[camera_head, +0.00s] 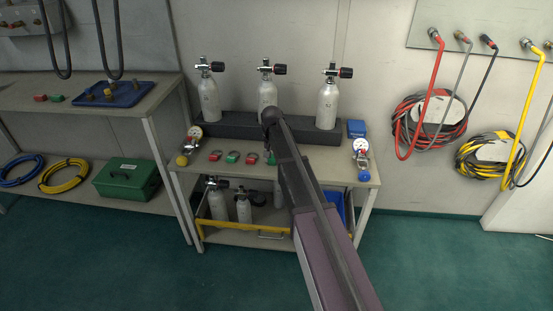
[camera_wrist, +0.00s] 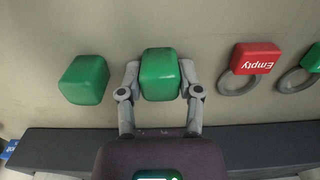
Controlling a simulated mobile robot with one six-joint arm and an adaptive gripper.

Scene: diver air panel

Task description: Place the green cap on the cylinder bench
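A green cap (camera_wrist: 161,78) sits between the two fingers of my gripper (camera_wrist: 159,72) in the wrist view. The fingers lie close against its two sides, and my gripper looks shut on it. Pale bench top shows behind it; I cannot tell whether the cap touches the surface. The cylinder bench (camera_head: 330,172) stands in the middle of the head view, with upright cylinders on its back rack. In the head view my arm hides most of my gripper; a green cap (camera_head: 271,158) shows beside the arm. Another green cap (camera_wrist: 84,80) is apart from my fingers in the wrist view.
A red cap marked Empty (camera_wrist: 256,58), with a grey ring, lies beside my gripper, and another green cap (camera_wrist: 313,60) lies beyond it. Gauges (camera_head: 193,138) stand at both bench ends. The dark cylinder rack (camera_head: 228,126) runs along the back. A blue box (camera_head: 356,129) is at right.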

